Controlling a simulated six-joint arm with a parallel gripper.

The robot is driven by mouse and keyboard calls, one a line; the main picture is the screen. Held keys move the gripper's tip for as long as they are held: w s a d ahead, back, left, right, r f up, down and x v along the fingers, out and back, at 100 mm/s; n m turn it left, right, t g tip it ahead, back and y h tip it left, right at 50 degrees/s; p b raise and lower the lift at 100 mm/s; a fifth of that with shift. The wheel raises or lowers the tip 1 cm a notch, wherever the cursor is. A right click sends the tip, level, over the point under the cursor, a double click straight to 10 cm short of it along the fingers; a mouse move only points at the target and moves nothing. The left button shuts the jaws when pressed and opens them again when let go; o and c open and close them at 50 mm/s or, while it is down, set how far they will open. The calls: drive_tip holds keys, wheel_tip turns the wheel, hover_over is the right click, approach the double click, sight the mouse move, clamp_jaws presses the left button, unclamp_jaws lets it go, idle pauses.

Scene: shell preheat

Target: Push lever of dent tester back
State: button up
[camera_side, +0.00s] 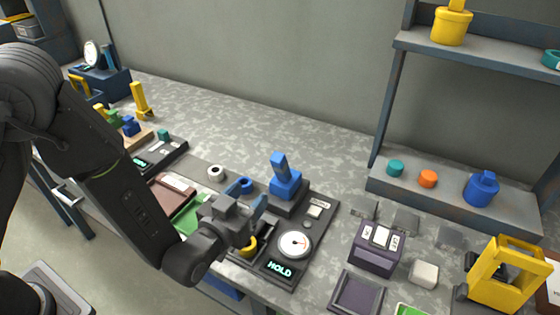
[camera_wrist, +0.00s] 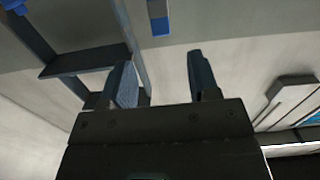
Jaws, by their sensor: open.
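A black tester base (camera_side: 322,222) carries a round white dial (camera_side: 295,244), a display reading HOLD (camera_side: 280,268) and a blue block with an upright blue lever (camera_side: 280,165). I take this as the dent tester. The lever leans slightly left in the side view. My gripper (camera_side: 258,212) is in front and to the left of the blue block, low over the bench, apart from the lever. In the wrist view my two fingers (camera_wrist: 164,76) are spread with nothing between them. A blue piece (camera_wrist: 158,18) shows at the top of that view; I cannot tell what it is.
A yellow ring (camera_side: 248,246) lies just below my gripper, and a blue ring (camera_side: 244,185) and white ring (camera_side: 216,173) lie behind it. A dark purple box with switches (camera_side: 375,248) stands to the right. A yellow frame (camera_side: 503,275) is further right.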

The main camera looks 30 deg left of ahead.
sight(276, 167)
drive_tip(key=w, duration=1.3)
drive_tip(key=shift+w+d+f, duration=0.1)
drive_tip(key=shift+w+f, duration=0.1)
clamp_jaws()
